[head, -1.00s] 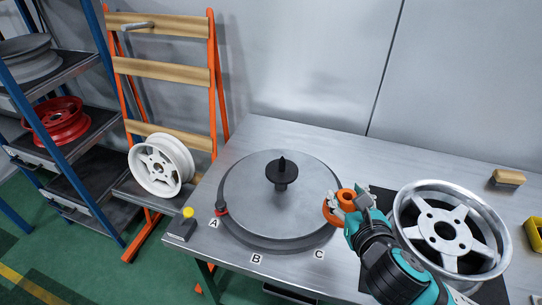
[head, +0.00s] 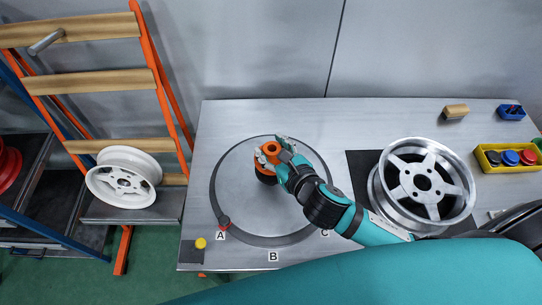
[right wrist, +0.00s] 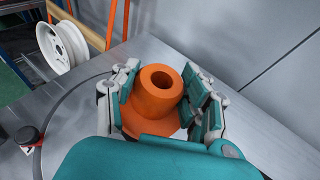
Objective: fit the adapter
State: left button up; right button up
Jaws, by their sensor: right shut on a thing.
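The orange adapter (head: 266,157), a hollow collar with a wide flange, is in my right gripper (head: 276,151), above the middle of the grey round plate (head: 237,178). In the right wrist view the fingers (right wrist: 165,100) close around the adapter (right wrist: 152,103) from both sides, and its bore faces up with no spindle tip visible in it. A dark part of the black spindle (head: 265,178) shows just under the adapter; the rest is hidden. I cannot tell whether the adapter is around the spindle or only above it. My left gripper is not in view.
A silver wheel (head: 424,185) lies on a black mat at the right. A yellow bin (head: 508,167) holds several coloured caps. A red marker (head: 224,222) sits at A on the ring around the plate. A white wheel (head: 123,178) rests on an orange rack.

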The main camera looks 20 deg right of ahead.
aim_at(271, 159)
jog(key=shift+f, duration=0.4)
jog(key=f, duration=0.2)
jog(key=shift+w+f, duration=0.2)
jog(key=shift+f, duration=0.6)
jog(key=o, duration=0.8)
jog(key=shift+f, duration=0.15)
jog(key=o, duration=0.5)
jog(key=shift+c, duration=0.2)
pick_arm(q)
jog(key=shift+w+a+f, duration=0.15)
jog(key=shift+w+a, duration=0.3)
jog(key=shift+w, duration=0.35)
